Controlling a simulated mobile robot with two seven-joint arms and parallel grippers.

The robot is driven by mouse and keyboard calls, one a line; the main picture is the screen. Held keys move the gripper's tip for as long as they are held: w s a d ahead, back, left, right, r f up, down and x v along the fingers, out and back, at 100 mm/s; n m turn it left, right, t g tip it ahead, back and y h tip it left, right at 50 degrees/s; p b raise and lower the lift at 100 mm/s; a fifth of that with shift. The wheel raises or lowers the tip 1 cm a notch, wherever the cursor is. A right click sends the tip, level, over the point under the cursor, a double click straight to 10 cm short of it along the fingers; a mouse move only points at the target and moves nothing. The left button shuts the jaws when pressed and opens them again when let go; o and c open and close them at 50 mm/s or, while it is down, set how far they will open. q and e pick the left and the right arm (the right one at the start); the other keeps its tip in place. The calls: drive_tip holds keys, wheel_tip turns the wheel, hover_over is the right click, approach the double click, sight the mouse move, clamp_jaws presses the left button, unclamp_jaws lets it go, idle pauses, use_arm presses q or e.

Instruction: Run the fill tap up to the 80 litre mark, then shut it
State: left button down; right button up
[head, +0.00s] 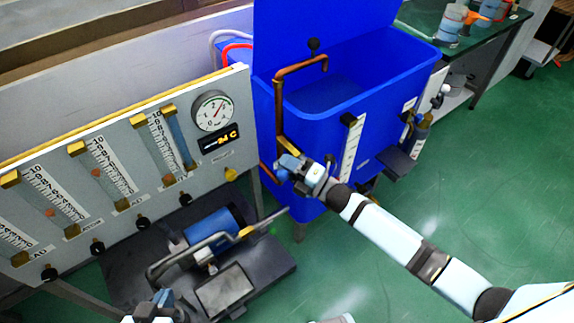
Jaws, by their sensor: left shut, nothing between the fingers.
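The blue tank (390,110) stands in the middle with its lid raised. A copper fill pipe (279,115) rises at its left front corner and bends over the rim. A white level scale (351,150) is on the tank's front; its marks are too small to read. I cannot make out a water level or stream. My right gripper (290,165) is at the lower part of the pipe, where the tap seems to be. It hides the handle, and its fingers are unclear. My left gripper (163,298) is shut and empty at the bottom edge, away from the tank.
A grey panel (110,165) with several flow tubes, a round gauge (212,111) and a display stands at the left. A blue pump (213,232) with grey pipes sits on a dark base below. A bench (480,30) with bottles stands back right. Green floor is clear at right.

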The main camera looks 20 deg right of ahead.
clamp_jaws()
drive_tip(key=m+t, duration=0.1)
drive_tip(key=m, duration=0.1)
drive_tip(key=r+m+t, duration=0.1)
drive_tip(key=m, duration=0.1)
drive_tip(key=shift+r, duration=0.1)
drive_tip(key=shift+o, duration=1.3)
unclamp_jaws()
drive_tip(key=shift+s, duration=0.1)
drive_tip(key=shift+r, duration=0.15)
